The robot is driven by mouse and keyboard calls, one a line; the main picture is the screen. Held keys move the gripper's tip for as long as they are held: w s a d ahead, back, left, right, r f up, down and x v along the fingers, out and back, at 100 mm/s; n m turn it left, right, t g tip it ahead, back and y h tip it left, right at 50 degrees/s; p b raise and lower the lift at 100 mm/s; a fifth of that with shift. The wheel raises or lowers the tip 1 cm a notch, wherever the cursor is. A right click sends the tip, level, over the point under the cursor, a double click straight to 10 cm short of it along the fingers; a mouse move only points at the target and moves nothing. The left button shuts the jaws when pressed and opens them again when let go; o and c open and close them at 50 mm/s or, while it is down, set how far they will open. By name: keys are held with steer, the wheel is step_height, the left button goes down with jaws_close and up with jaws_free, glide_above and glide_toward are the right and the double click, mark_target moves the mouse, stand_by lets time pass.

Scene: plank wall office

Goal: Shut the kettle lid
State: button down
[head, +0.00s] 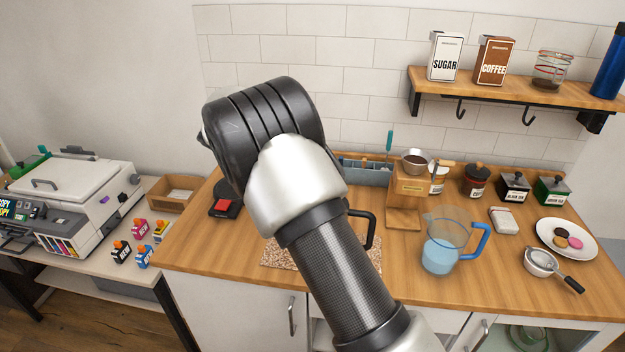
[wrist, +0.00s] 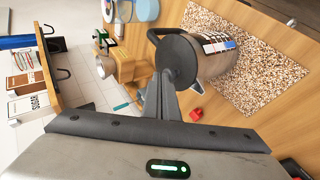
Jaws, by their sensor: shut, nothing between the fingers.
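The kettle (wrist: 215,62) is a steel body with a dark round lid (wrist: 178,58) and a black handle, seen sideways in the wrist view. The lid lies across the kettle's top; I cannot tell whether it is fully down. In the head view my arm hides most of the kettle, and only its black handle (head: 370,228) shows. My gripper (wrist: 168,78) is shut and empty, its fingertips at the lid's near edge. I cannot tell whether they touch it. A small red part (wrist: 195,115) shows beside the kettle.
The kettle stands on a speckled board (head: 272,252). To the right are a blue-handled jug (head: 440,245), a wooden coffee stand (head: 405,200) and a plate (head: 566,250). A shelf (head: 520,88) hangs above.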

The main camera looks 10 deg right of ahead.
steer(key=shift+a+f, duration=0.25)
steer(key=shift+f, duration=0.25)
stand_by(0.3)
steer(key=shift+d+f+b, duration=0.1)
steer(key=shift+b, duration=0.2)
